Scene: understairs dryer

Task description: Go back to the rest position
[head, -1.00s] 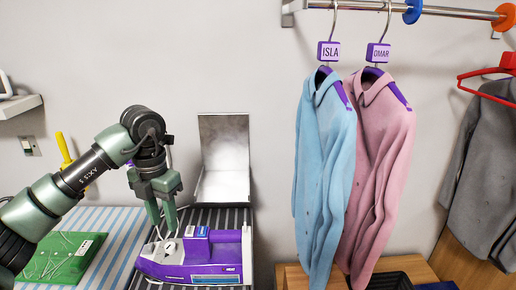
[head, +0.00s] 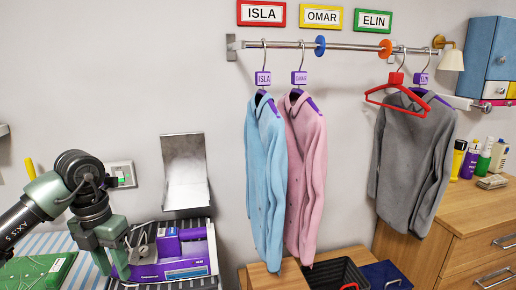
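My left gripper (head: 111,270) comes in from the left and points down at the lower left. Its two green fingers are apart, and I see nothing held between them. It is just left of, and partly in front of, a purple and silver appliance (head: 175,268) on a dark ribbed surface. I cannot tell whether a finger touches the appliance. My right gripper is not in view.
A green board (head: 35,272) lies on striped cloth at left. A tilted metal plate (head: 185,172) stands against the wall. A light blue shirt (head: 264,185), pink shirt (head: 304,165) and grey shirt (head: 412,150) hang from the rail (head: 350,47). A wooden dresser (head: 475,225) stands right.

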